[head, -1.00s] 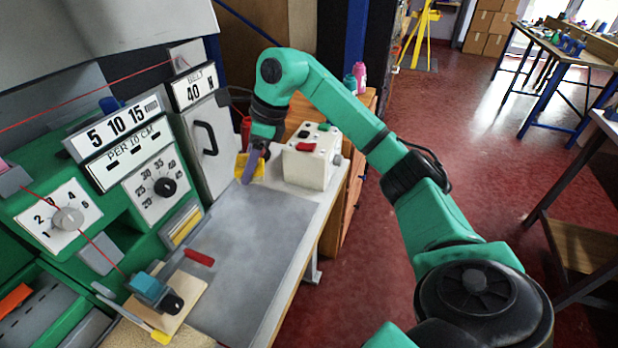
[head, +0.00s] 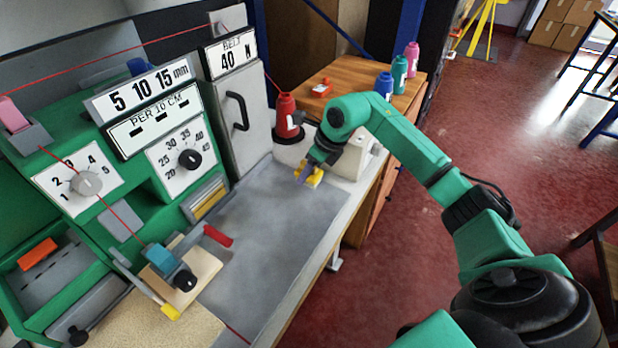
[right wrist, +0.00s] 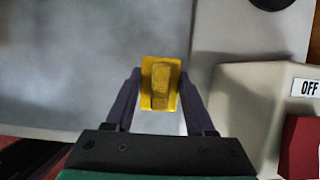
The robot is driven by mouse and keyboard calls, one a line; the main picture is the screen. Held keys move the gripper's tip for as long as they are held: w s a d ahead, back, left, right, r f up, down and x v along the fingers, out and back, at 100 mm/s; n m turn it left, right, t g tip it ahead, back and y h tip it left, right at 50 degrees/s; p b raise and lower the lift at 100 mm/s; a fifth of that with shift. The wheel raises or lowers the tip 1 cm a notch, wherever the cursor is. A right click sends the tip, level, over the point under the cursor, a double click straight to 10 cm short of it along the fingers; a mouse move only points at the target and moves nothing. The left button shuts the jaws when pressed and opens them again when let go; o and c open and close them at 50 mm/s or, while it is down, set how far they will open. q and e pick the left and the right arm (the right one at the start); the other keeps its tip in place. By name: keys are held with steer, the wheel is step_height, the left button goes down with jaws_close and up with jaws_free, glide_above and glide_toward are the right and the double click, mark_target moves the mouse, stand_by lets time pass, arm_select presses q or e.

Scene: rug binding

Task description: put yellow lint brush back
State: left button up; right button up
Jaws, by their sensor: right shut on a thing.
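The yellow lint brush (right wrist: 161,84) is between the two dark fingers of my right gripper (right wrist: 160,95) in the right wrist view. In the head view the brush (head: 315,177) shows as a small yellow piece at the tip of my right gripper (head: 307,172). My right gripper is shut on it, over the far end of the grey work surface (head: 270,215). From these views I cannot tell whether the brush touches the surface. My left gripper is not in view.
A white switch box (head: 352,160) stands just right of my right gripper. A red thread cone (head: 287,120) is behind it. The green machine (head: 130,165) with dials lines the left. A blue and black clamp piece (head: 168,265) and red handle (head: 217,236) sit nearer. The middle surface is clear.

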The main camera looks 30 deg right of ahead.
step_height(320, 180, down, 3)
steer(key=shift+r, duration=0.1)
steer(key=o, duration=1.3)
steer(key=shift+r, duration=0.15)
steer(key=v, duration=1.1)
steer(key=shift+s+d+r+b, duration=0.15)
steer(key=shift+s+r+b, duration=0.05)
steer(key=shift+r+b, duration=0.15)
